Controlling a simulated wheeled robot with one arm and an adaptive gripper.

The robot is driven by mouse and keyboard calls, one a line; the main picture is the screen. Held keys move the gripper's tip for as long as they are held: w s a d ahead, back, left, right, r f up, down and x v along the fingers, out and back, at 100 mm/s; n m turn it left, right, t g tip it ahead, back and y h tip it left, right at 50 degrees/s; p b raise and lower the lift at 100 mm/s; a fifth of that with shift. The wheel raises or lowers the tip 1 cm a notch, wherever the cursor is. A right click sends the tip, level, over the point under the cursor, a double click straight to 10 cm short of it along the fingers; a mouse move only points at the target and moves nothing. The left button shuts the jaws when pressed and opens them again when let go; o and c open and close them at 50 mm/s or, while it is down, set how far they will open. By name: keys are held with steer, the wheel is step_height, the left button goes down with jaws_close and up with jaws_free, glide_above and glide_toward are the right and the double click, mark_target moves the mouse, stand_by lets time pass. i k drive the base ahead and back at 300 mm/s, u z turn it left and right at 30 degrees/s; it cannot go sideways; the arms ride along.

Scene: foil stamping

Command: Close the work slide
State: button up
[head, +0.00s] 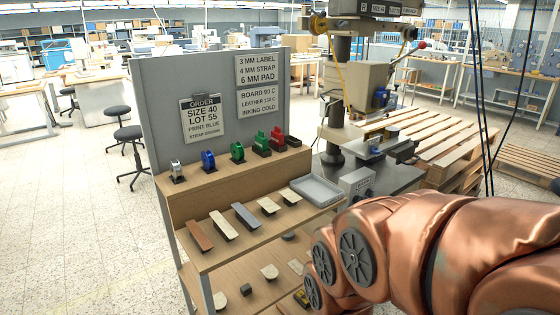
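The stamping press (343,90) stands right of the shelf unit, with a dark column and a head at the top. At its base is a low metal assembly (372,146) with a flat grey part, which looks like the work slide. It is small here, and I cannot tell how far out it sits. My copper-coloured arm fills the lower right, in front of the press table's near side. My gripper does not show in this view, so its opening and what it holds are hidden.
The shelf unit (182,204) holds coloured stamps, several flat strips and a grey tray (315,190). A grey control box (357,183) sits beside the tray. Wooden pallets (455,135) lie right of the press. Floor at the left (70,220) is clear; a stool (128,133) stands there.

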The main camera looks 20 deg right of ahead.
mark_target(402, 153)
steer(key=u, duration=1.5)
steer(key=k, duration=1.2)
steer(key=z, duration=1.9)
steer(key=i, duration=0.5)
steer(key=z, duration=0.05)
